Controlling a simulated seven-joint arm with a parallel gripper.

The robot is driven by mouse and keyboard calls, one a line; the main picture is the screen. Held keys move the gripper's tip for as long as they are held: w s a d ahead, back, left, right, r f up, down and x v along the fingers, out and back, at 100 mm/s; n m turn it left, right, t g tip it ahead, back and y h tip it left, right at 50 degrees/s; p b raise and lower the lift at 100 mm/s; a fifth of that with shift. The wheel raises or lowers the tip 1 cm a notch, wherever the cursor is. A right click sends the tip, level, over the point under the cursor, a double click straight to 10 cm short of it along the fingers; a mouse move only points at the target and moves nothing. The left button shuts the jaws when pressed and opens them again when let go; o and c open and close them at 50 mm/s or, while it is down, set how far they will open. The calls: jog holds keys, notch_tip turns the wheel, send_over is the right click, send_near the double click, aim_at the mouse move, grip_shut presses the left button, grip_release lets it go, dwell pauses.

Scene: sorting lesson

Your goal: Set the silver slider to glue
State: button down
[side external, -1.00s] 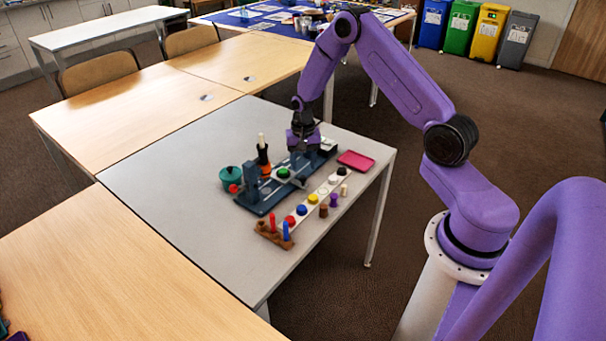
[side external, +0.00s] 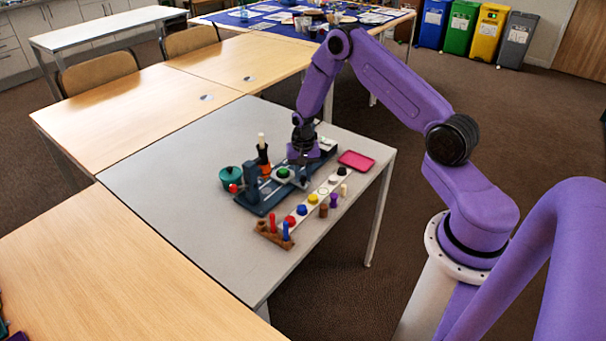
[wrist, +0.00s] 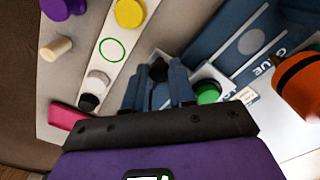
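The blue sorting fixture (side external: 258,204) lies on the grey table and carries a light grey slider-like piece (side external: 296,181) with a green disc (side external: 284,172) on it. I cannot be sure that this piece is the silver slider. My gripper (side external: 301,160) is low over the fixture, just behind the green disc. In the wrist view, the blue-grey fingers (wrist: 157,80) appear beside the green disc (wrist: 208,92), with a dark knob between or beyond them. Contact and finger gap are unclear. A "glue" label (wrist: 264,68) shows on a blue plate at right.
A white strip (side external: 320,191) with coloured discs and one empty green ring runs along the front. Coloured pegs and a brown rack (side external: 273,235) stand near it. A pink tray (side external: 356,160), teal pot (side external: 231,178) and black-orange bottle (side external: 263,156) stand nearby. The table's left is clear.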

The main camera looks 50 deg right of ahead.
jog(key=a, duration=0.9)
jog(key=shift+a, duration=0.1)
jog(key=c, duration=0.9)
grip_release()
jog(key=shift+r, duration=0.65)
notch_tip(320, 180, up, 16)
jog(key=shift+r, duration=0.1)
